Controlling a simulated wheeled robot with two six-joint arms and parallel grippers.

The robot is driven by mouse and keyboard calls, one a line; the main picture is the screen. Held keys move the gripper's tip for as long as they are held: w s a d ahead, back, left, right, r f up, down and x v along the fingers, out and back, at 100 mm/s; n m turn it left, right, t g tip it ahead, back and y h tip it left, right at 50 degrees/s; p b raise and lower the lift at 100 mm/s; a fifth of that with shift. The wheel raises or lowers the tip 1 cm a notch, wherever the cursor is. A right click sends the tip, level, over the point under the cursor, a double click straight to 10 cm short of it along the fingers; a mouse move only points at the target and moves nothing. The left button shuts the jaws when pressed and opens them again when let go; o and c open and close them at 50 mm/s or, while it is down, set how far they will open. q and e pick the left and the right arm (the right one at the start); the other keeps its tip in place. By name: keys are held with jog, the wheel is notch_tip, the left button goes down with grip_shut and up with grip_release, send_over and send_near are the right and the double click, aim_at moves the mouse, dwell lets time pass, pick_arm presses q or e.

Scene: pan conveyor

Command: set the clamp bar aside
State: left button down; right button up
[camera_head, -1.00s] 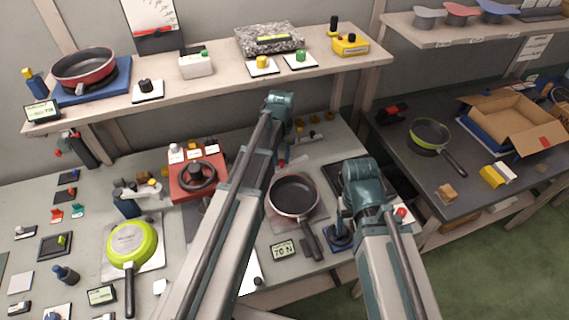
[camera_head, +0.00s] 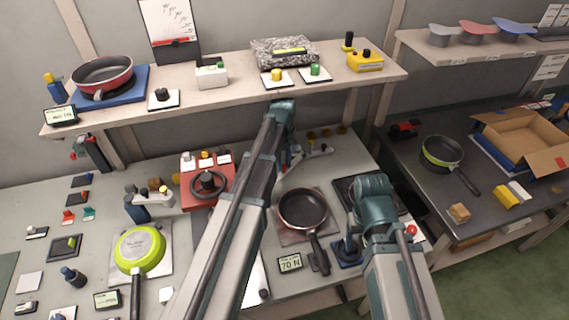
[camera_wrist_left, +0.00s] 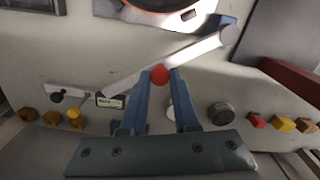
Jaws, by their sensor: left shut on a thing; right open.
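The clamp bar (camera_wrist_left: 180,57) is a pale, slim bar with a red knob (camera_wrist_left: 159,74). It runs slantwise across the left wrist view, with a blue block at its upper right end. My left gripper (camera_wrist_left: 160,78) is shut on the red knob. In the head view my left gripper (camera_head: 289,162) is behind the dark pan (camera_head: 302,208), and my arm hides much of the bar. I cannot tell whether the bar is clear of the table. My right arm's wrist (camera_head: 375,200) is right of the pan; its fingers are hidden.
A red unit with a handwheel (camera_head: 208,184) stands left of my left arm. A small grey fixture with a black knob (camera_head: 318,151) is close behind the pan. A blue-based post (camera_head: 346,250) stands right of the pan. The shelf (camera_head: 225,98) overhangs the back.

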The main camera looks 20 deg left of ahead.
pick_arm(q)
jog(key=shift+a, duration=0.1)
jog(key=c, duration=0.7)
grip_release()
jog(key=shift+o, duration=0.2)
